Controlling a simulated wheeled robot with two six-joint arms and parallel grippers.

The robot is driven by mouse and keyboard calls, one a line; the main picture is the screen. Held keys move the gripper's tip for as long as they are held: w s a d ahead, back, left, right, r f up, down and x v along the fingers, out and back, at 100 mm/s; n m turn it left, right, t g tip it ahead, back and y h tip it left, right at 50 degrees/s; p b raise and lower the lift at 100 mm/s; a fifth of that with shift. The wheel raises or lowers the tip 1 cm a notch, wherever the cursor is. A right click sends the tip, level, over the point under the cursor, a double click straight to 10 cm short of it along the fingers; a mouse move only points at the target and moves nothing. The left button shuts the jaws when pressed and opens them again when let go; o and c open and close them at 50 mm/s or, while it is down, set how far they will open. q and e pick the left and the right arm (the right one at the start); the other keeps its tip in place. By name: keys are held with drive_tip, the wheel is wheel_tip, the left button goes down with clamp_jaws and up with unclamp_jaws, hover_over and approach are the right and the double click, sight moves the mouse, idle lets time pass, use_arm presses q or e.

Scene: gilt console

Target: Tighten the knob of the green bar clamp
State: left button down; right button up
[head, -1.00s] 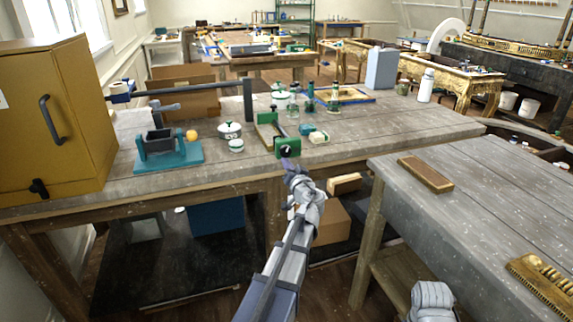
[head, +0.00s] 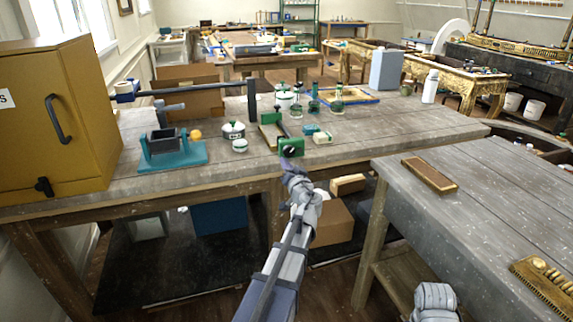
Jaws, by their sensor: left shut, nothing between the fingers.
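The green bar clamp (head: 270,137) lies on the wooden bench near its front edge, its green end block (head: 297,147) facing me. A dark round knob (head: 290,152) shows at that block. My left gripper (head: 287,163) is at the block's front, right by the knob; its fingers are shut with nothing between them. I cannot tell whether the fingertips touch the knob. Part of my right arm shows at the bottom edge, but its gripper is out of view.
A yellow cabinet (head: 75,120) fills the left. A grey table (head: 480,190) stands at right with a brush (head: 430,174).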

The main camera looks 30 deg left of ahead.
use_arm(q)
drive_tip(key=v, duration=0.6)
idle(0.4)
drive_tip(key=shift+f, duration=0.1)
drive_tip(key=d+n, duration=0.1)
drive_tip(key=n, duration=0.1)
drive_tip(key=w+d+n, duration=0.1)
drive_tip(key=n, duration=0.1)
drive_tip(key=w+d+n, duration=0.1)
drive_tip(key=n, duration=0.1)
drive_tip(key=shift+f, duration=0.25)
drive_tip(key=shift+x, duration=3.55)
drive_tip(key=shift+s, duration=0.1)
